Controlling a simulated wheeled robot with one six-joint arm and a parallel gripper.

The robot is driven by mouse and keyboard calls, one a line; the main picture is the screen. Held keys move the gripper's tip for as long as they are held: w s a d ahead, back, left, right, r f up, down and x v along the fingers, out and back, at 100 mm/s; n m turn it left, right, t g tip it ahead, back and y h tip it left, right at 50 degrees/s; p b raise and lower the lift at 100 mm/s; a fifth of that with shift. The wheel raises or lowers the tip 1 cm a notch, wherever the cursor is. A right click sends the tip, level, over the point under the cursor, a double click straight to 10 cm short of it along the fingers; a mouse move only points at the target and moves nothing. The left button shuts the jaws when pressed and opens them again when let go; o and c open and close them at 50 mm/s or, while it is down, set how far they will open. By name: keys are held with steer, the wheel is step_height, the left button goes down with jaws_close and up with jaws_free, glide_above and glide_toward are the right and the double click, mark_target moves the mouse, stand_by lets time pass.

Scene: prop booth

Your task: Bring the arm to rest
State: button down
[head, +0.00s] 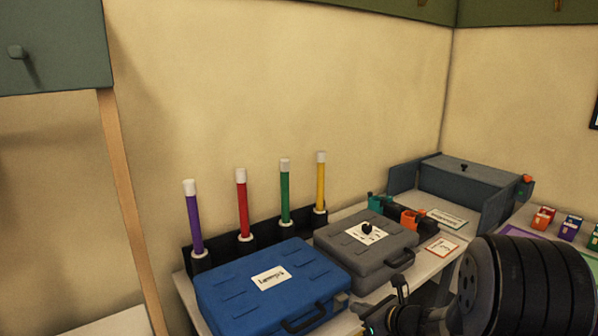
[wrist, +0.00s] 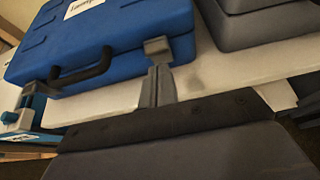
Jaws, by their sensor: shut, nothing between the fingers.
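My gripper (wrist: 157,48) is shut and empty in the wrist view, its two grey fingers together. They show against the front of the blue case (wrist: 120,38), near its black handle; whether they touch it I cannot tell. In the head view my arm comes in at the lower right, in front of the table, and the fingers are hard to make out there. The blue case (head: 262,283) lies closed on the table with a white label on its lid. A grey case (head: 385,262) lies closed to its right.
Behind the cases stand purple (head: 194,222), red (head: 242,208), green (head: 284,195) and yellow (head: 320,185) tubes in a dark rack. A grey box (head: 470,185) stands at the back right. Small coloured boxes (head: 570,228) sit at the far right. Wall cabinets (head: 50,50) hang above.

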steer(key=f+t+y+b, duration=0.1)
steer(key=f+b, duration=0.1)
steer(key=b, duration=0.3)
steer(key=f+t+y+b, duration=0.1)
steer(key=b, duration=0.3)
steer(key=f+t+y+b, duration=0.1)
steer(key=f+t+b, duration=0.1)
steer(key=b, duration=0.3)
steer(key=shift+s+d+f+b, duration=0.25)
steer(key=shift+f+b, duration=0.1)
steer(key=shift+r, duration=0.15)
